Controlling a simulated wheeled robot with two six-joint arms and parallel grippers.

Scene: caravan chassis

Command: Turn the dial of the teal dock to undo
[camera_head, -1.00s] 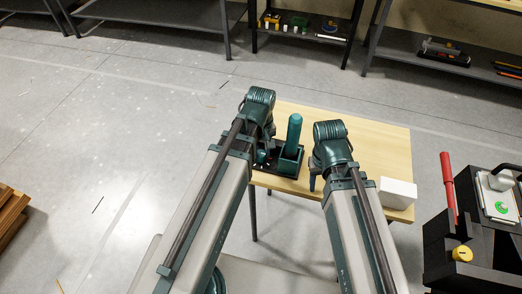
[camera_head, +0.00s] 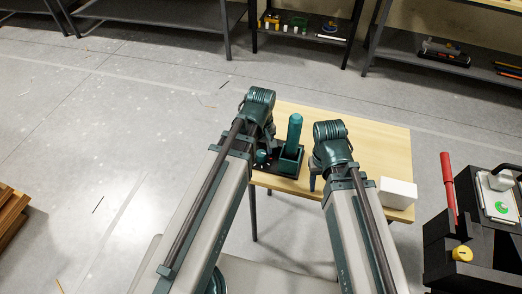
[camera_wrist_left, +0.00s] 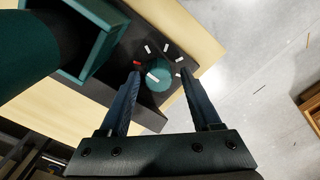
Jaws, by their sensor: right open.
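The teal dock (camera_head: 290,160) stands on the wooden table, with a thick teal cylinder (camera_head: 294,132) upright in its square holder. Its dial (camera_wrist_left: 156,75) is round and teal with a white pointer line, on a dark panel. White marks and one red mark ring the dial. The pointer aims up-left, near the red mark. My left gripper (camera_wrist_left: 160,74) is open, with one finger on each side of the dial. A gap shows at the right finger; contact at the left finger is unclear. My right gripper (camera_head: 313,182) is open above the table, right of the dock, mostly hidden by its wrist.
A white box (camera_head: 397,192) sits at the table's (camera_head: 378,148) front right corner. A black unit with a red lever (camera_head: 448,183) and yellow knob (camera_head: 462,253) stands at the right. Shelves line the back. The table's right half is mostly clear.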

